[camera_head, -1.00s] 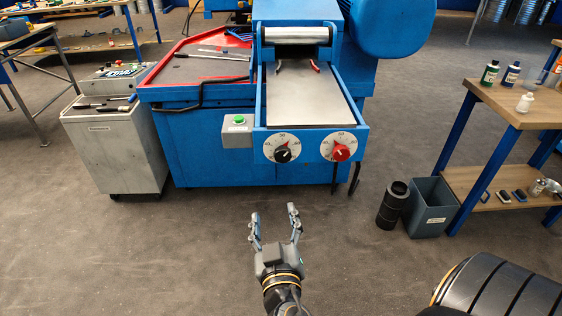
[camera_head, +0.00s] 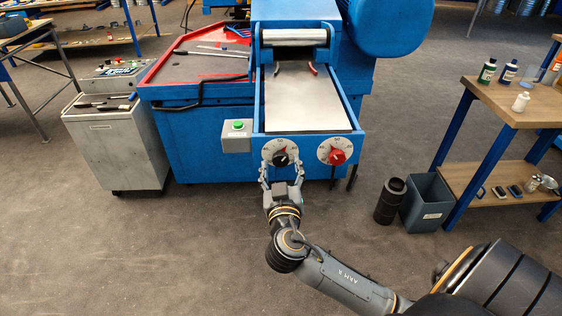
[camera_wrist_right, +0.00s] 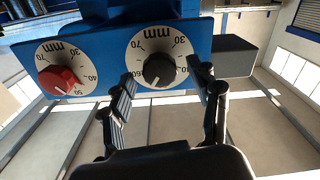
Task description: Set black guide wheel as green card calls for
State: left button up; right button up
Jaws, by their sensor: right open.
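The black guide wheel (camera_head: 281,158) sits on a white dial on the left of the blue machine's front panel. In the right wrist view the black wheel (camera_wrist_right: 159,69) stands between my fingertips, with a pale pointer mark toward the picture's bottom; its exact reading is unclear. My right gripper (camera_head: 280,170) is open, its fingers on either side of the dial. The gripper also shows in the right wrist view (camera_wrist_right: 161,80); I cannot tell whether the fingers touch the wheel. I cannot make out a green card. My left gripper is out of view.
A red wheel (camera_head: 337,156) on a second dial is close on the right. A grey box with a green button (camera_head: 237,125) is on the left. A black cylinder (camera_head: 390,201) and a grey bin (camera_head: 428,202) stand on the floor at right, beside a workbench (camera_head: 510,105).

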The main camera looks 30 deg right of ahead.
jog(key=shift+w+d, duration=0.2)
jog(key=shift+w, duration=0.05)
jog(key=c, duration=1.2)
jog(key=shift+o, duration=0.2)
